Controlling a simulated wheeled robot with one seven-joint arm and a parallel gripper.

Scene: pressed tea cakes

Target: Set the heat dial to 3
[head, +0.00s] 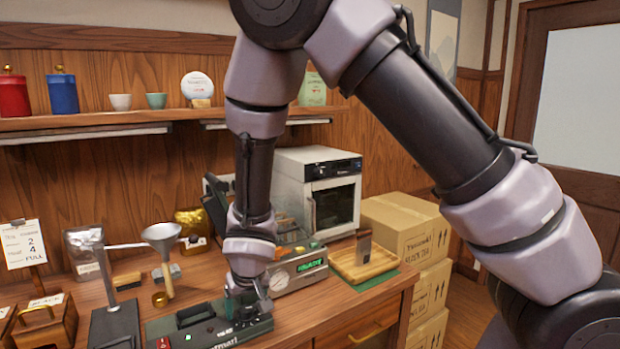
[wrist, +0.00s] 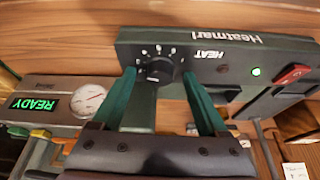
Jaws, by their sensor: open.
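The dark round heat dial (wrist: 158,69) sits on the green panel of the Heatmari unit (wrist: 225,52), beside the word HEAT. Small pale marks ring it; I cannot read which one it points to. My gripper (wrist: 159,80) is open, with one green finger on each side of the dial in the wrist view. I cannot tell whether either finger touches it. In the head view my gripper (head: 250,290) is low over the unit's right end (head: 205,331), and the dial is not clearly visible there.
A red switch (wrist: 292,75) and a lit green lamp (wrist: 256,72) are on the same panel. A press with a gauge and a READY display (head: 312,264) stands just behind. A wooden tray (head: 345,270) is to the right, a stand (head: 113,325) to the left.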

